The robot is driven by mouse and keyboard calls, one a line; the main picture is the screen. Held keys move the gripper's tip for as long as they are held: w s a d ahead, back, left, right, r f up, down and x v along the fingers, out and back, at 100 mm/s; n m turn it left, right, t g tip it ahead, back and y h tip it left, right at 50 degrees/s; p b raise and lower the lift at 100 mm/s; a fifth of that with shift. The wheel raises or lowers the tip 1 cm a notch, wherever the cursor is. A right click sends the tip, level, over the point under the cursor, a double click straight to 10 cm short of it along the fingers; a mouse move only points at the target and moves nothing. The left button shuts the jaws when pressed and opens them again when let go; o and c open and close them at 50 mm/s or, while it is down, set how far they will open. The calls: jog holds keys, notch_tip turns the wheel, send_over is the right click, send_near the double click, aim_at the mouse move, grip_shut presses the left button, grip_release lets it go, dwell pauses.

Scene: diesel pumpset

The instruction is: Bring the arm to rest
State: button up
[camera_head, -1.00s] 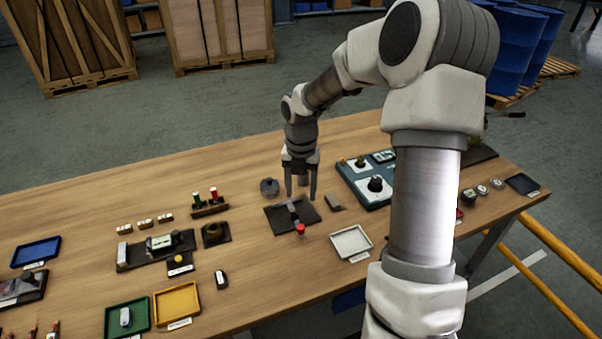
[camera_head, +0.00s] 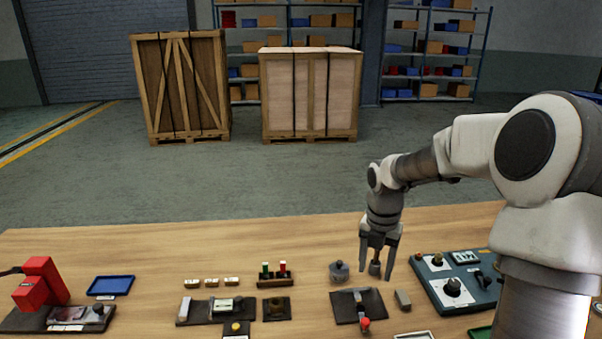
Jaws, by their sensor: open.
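My gripper (camera_head: 377,271) hangs fingers-down over the middle right of the wooden table (camera_head: 150,252), its two fingers apart. A small grey piece shows between the fingers; I cannot tell whether it is held, part of the gripper or behind it. In the picture, the fingertips are just above a dark plate (camera_head: 343,307) with a grey block and a red-topped knob (camera_head: 365,325). My arm comes in from the right and bends down to the gripper.
A grey round piece (camera_head: 339,272) stands left of the gripper, a grey block (camera_head: 403,299) below right, and a teal panel with knobs (camera_head: 434,288) at right. A rack with green and red pegs (camera_head: 274,278) and a red machine (camera_head: 41,284) stand left. Crates (camera_head: 312,97) are behind.

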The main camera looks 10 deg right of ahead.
jog(key=s+a+r+m+t, duration=0.2)
jog(key=s+a+r+m, duration=0.2)
jog(key=s+r+m, duration=0.3)
jog(key=s+a+r+m+t, duration=0.3)
jog(key=s+a+r+m, duration=0.2)
jog(key=s+m, duration=1.1)
jog(key=shift+s+r+m+t, duration=0.25)
jog(key=shift+r+m, duration=0.95)
jog(key=shift+m, duration=1.7)
jog(key=shift+w, duration=0.1)
